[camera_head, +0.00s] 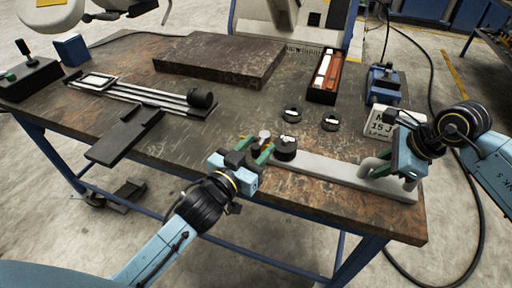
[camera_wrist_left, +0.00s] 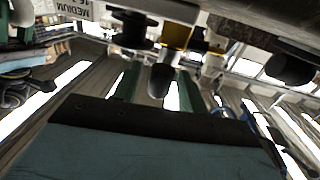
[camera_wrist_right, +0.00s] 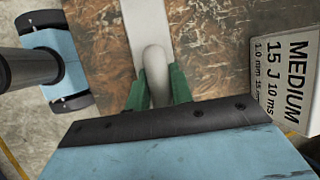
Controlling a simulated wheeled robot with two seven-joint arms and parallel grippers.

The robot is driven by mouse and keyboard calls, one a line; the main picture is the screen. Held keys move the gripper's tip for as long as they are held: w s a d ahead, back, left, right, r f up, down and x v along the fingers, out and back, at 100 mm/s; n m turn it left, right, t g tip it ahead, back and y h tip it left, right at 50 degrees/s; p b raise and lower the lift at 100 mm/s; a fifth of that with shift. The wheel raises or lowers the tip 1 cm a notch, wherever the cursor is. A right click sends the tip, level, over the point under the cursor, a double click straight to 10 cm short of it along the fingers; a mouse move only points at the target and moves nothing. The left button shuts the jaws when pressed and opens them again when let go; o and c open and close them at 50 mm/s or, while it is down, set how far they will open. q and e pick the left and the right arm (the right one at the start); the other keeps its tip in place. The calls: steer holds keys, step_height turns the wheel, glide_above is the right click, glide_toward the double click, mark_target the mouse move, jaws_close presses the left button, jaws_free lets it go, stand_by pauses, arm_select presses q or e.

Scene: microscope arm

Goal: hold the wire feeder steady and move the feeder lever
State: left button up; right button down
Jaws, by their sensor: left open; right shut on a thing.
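The wire feeder (camera_head: 335,172) is a long flat grey bar lying near the table's front right edge. A grey upright handle (camera_head: 370,166) stands at its right end. A black round part (camera_head: 286,150) with a pale top sits at its left end. My right gripper (camera_head: 384,166) is shut on the handle, which shows between its green fingers in the right wrist view (camera_wrist_right: 155,75). My left gripper (camera_head: 256,148) is open at the left end. A small pale knob (camera_head: 264,135), perhaps the lever, shows by its fingers. In the left wrist view, a dark-tipped stub (camera_wrist_left: 161,80) lies between the fingers.
A label plate (camera_head: 380,122) reading MEDIUM 15 J lies behind the right gripper. Two black rings (camera_head: 291,115) (camera_head: 330,123), a tray (camera_head: 322,96), a blue device (camera_head: 384,85), a dark slab (camera_head: 220,60) and a railed frame (camera_head: 150,95) are on the table.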

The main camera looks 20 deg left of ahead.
arm_select(q)
steer(key=shift+c, duration=0.4)
jaws_close()
steer(key=shift+w+a+m+g+h, duration=0.1)
steer(key=shift+a+m+g+h, duration=0.35)
steer(key=shift+m+h, duration=0.55)
steer(key=shift+w+a+m+g+h, duration=0.1)
steer(key=shift+a+m+g+h, duration=0.2)
steer(key=shift+m+g+h, duration=0.7)
steer(key=shift+w+a+m+g+h, duration=0.15)
steer(key=shift+a+m+h, duration=0.35)
steer(key=shift+h, duration=0.9)
steer(key=shift+d, duration=0.1)
arm_select(e)
steer(key=shift+r, duration=0.1)
arm_select(q)
steer(key=shift+o, duration=0.4)
jaws_free()
steer(key=v, duration=1.2)
